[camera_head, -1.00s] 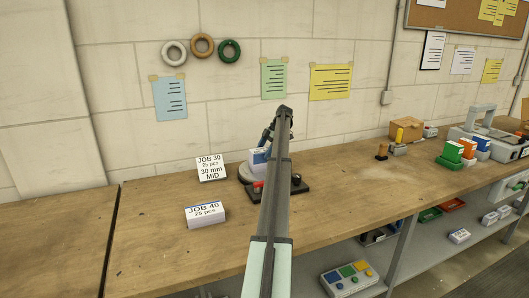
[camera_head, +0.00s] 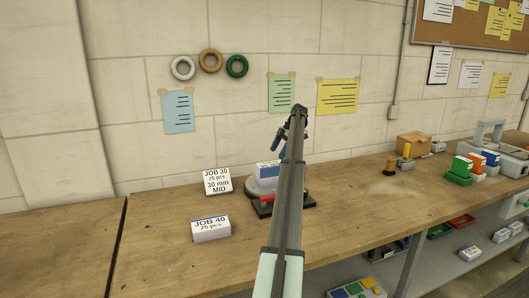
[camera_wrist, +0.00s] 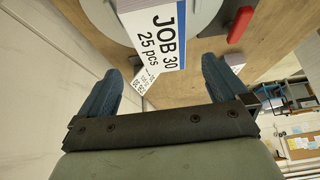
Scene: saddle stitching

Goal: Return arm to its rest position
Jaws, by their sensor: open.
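My gripper (camera_wrist: 164,88) is open, with its two blue fingers spread and nothing between them in the wrist view. In the head view the arm reaches forward over the bench, and its blue fingers (camera_head: 280,142) show just left of the forearm, above a white and blue block (camera_head: 267,172). That block, labelled JOB 30, 25 pcs, shows in the wrist view (camera_wrist: 150,30) beyond the fingers, apart from them. It rests on a round grey base (camera_head: 256,190) with a red handle (camera_head: 267,199) beside it. The arm hides part of this device.
A JOB 30 card (camera_head: 217,183) and a JOB 40 block (camera_head: 211,229) stand left of the device. A cardboard box (camera_head: 414,144), colored blocks (camera_head: 463,167) and a grey machine (camera_head: 490,140) are at the right. The wall is behind; the left bench (camera_head: 60,240) is clear.

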